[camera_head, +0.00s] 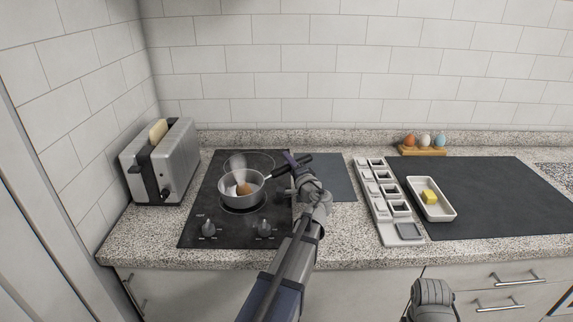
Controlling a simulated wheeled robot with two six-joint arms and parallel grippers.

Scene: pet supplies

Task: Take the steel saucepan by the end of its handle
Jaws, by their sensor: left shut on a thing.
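A toaster (173,165) with bread stands left of the cooktop (200,222). To the right are a grey compartment tray (405,232), a white dish (432,212) with a yellow block, and a wooden egg holder (422,151) with three eggs. The dark mat (510,200) has free room.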

